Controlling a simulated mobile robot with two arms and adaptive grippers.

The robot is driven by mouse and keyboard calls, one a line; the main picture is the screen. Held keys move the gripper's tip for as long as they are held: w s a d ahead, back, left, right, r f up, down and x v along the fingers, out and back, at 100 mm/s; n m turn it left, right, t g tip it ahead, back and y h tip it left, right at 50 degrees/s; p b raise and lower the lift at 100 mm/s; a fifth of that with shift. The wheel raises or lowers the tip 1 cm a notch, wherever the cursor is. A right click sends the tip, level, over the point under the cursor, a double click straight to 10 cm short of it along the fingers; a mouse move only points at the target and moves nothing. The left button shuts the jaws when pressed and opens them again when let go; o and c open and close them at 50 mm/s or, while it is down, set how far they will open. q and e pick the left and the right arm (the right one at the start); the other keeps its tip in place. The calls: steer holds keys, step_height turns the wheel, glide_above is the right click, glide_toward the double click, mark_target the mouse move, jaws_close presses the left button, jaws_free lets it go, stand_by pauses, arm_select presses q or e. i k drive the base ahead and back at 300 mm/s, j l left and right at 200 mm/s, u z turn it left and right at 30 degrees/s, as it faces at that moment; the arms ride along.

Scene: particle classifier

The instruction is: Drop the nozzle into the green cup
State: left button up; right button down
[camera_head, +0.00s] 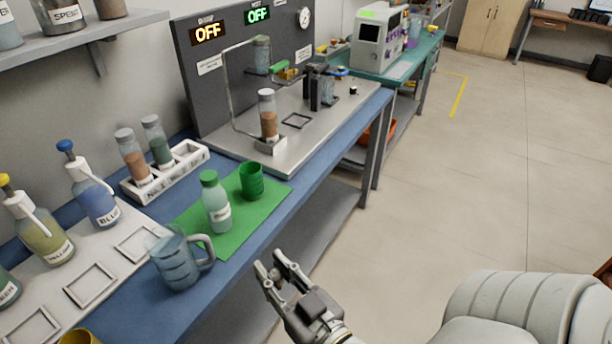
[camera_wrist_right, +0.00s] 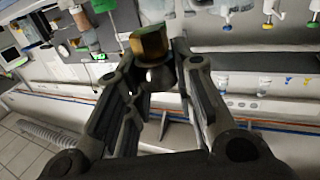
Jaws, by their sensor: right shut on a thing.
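The green cup (camera_head: 252,181) stands upright on a green mat (camera_head: 273,190) on the blue bench, and its open top shows. My right gripper (camera_head: 272,266) is in front of the bench edge, to the lower right of the cup and apart from it. In the right wrist view it is shut on a small brass-coloured piece with a silvery lower part, the nozzle (camera_wrist_right: 150,44), held at the fingertips. The nozzle is too small to make out clearly in the head view. My left gripper is not in view.
A green-capped bottle (camera_head: 216,206) stands left of the cup on the mat. A clear jug (camera_head: 178,262) stands nearer the front edge. A white rack with vials (camera_head: 165,175) and a metal plate with apparatus (camera_head: 290,150) lie behind. The floor at right is clear.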

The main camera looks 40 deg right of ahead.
mark_target(258, 193)
steer(key=z, duration=0.8)
steer(key=i+l+u, duration=0.85)
steer(key=k+j, duration=0.05)
steer(key=k, duration=0.05)
